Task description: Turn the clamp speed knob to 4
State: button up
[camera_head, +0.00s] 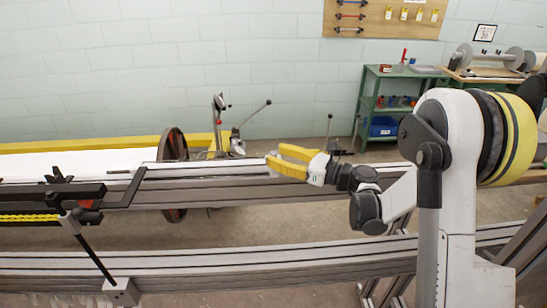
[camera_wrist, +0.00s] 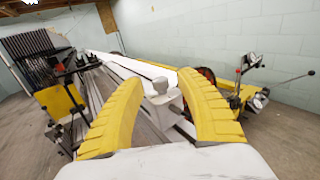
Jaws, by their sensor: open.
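My gripper (camera_head: 274,156) has two yellow ribbed fingers spread apart, just above the long metal rail. In the wrist view the same open gripper (camera_wrist: 159,79) has nothing held between its fingers. A small grey knob-like part (camera_wrist: 160,84) on a pale block shows between the fingertips, a little beyond them. It looks like the clamp speed knob, but no dial numbers or pointer can be read. In the head view the knob cannot be made out near the fingers.
Metal rails (camera_head: 230,182) run across the scene. A dark round wheel (camera_head: 173,147) and thin levers (camera_head: 235,139) stand left of my gripper. A black bracket (camera_head: 72,192) sits farther left. A green shelf (camera_head: 385,100) stands behind at the wall.

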jog(key=shift+w+a, duration=0.4)
jog(key=shift+a, duration=0.15)
grip_shut()
jog(key=shift+m+t, duration=0.3)
jog(key=shift+t, duration=0.1)
